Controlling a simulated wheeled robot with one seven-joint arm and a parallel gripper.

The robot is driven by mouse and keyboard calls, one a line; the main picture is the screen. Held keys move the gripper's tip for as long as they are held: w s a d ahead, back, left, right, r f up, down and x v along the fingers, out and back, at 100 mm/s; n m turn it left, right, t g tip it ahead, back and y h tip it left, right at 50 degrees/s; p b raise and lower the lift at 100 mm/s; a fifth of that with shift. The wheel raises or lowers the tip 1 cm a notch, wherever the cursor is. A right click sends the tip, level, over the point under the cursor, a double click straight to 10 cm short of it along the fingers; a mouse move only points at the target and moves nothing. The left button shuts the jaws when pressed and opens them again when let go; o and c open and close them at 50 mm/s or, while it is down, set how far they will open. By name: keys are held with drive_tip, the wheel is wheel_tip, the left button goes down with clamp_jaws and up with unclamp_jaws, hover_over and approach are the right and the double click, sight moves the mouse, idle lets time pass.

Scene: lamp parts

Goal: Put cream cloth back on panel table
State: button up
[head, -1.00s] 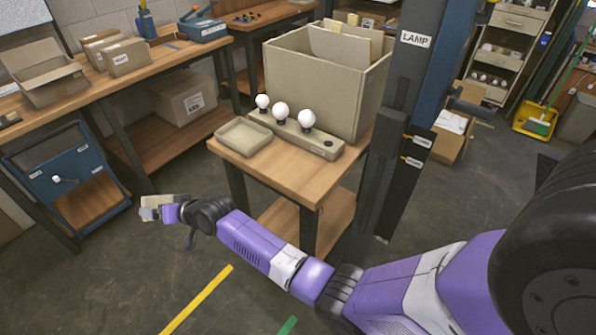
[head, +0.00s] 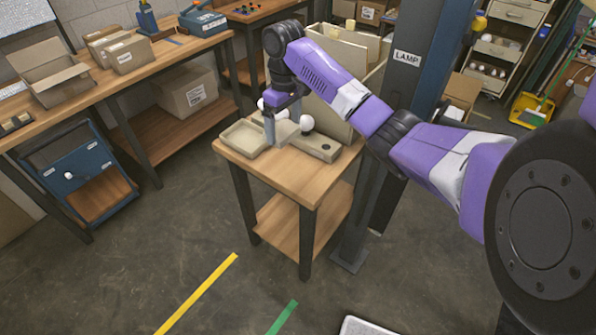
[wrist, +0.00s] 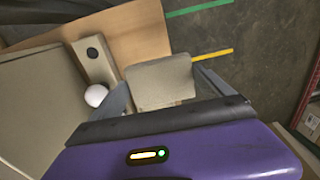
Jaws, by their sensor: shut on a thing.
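My gripper (head: 272,126) is over the panel table (head: 285,174), pointing down near the shallow tray and the bulb panel. In the wrist view, the cream cloth (wrist: 160,82) is a flat, pale beige square between my two fingers (wrist: 165,92). The gripper is shut on it. Wood tabletop (wrist: 140,38) shows beyond the cloth. In the head view my fingers and the pale panel make the cloth hard to pick out. I cannot tell whether it touches the table.
The bulb panel (head: 318,147) stands close beside my gripper, with a white bulb (head: 307,123) on it. The shallow tray (head: 238,136) is at the table's left edge. A large open box rises behind, and a LAMP post (head: 405,85) stands right. The table's front strip is clear.

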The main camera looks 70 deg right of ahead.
drive_tip(key=s+d+r, duration=0.1)
drive_tip(key=s+r, duration=0.1)
drive_tip(key=s, duration=0.2)
drive_tip(key=b, duration=0.4)
hover_over(300, 177)
wheel_tip(300, 177, down, 14)
drive_tip(key=shift+a+f, duration=0.1)
drive_tip(key=shift+f, duration=0.15)
drive_tip(key=shift+f+p, duration=0.3)
drive_tip(key=shift+f, duration=2.4)
drive_tip(key=o, duration=0.9)
drive_tip(key=shift+r, duration=0.1)
drive_tip(key=shift+w+r+p, duration=0.1)
drive_tip(key=shift+r+p, duration=1.05)
drive_tip(key=shift+r, duration=4.8)
